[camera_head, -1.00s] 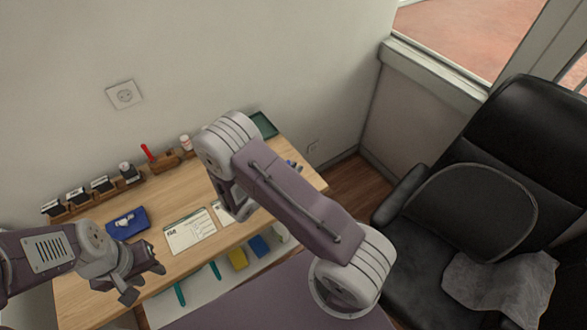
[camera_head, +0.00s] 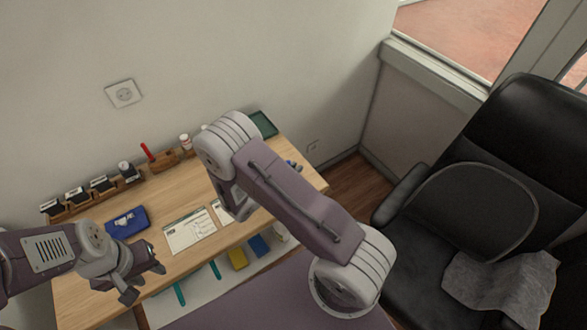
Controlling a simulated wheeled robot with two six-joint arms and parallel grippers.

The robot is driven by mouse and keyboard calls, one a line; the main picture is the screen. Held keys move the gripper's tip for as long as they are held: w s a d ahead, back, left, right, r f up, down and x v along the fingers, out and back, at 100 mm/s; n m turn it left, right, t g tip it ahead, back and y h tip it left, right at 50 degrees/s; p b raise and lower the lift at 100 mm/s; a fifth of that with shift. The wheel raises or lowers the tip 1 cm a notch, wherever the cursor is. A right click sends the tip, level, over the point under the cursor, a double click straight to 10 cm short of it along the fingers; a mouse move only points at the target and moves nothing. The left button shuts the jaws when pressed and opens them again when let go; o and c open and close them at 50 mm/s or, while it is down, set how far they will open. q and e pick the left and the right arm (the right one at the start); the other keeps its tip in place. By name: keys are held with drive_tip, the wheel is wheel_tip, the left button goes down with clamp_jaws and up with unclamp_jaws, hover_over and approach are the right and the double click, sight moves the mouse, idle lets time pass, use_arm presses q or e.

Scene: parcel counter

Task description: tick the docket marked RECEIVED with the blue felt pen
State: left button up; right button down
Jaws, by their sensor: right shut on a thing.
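Two white dockets lie on the wooden counter. One docket (camera_head: 189,232) shows almost whole; the other docket (camera_head: 221,213) is partly covered by my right arm. Their headings are too small to read. My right gripper (camera_head: 236,204) is mostly hidden behind its own arm, over the second docket. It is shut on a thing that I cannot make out. I cannot clearly see the blue felt pen. My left gripper (camera_head: 143,281) is open and empty near the front left edge of the counter, its fingers apart.
A blue pouch-like item (camera_head: 127,222) lies left of the dockets. A rack of stamps (camera_head: 98,191), a red-handled item (camera_head: 158,160) and a white bottle (camera_head: 185,143) stand along the wall. A green tray (camera_head: 263,125) is at the far right. A black chair (camera_head: 480,190) stands right.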

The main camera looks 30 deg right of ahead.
drive_tip(key=shift+s+d, duration=0.2)
drive_tip(key=shift+s, duration=0.15)
idle(0.4)
drive_tip(key=shift+w+d, duration=0.35)
drive_tip(key=shift+w, duration=0.25)
idle(0.6)
wheel_tip(320, 180, up, 6)
drive_tip(key=p, duration=0.4)
drive_tip(key=shift+p, duration=0.3)
idle(0.3)
idle(0.4)
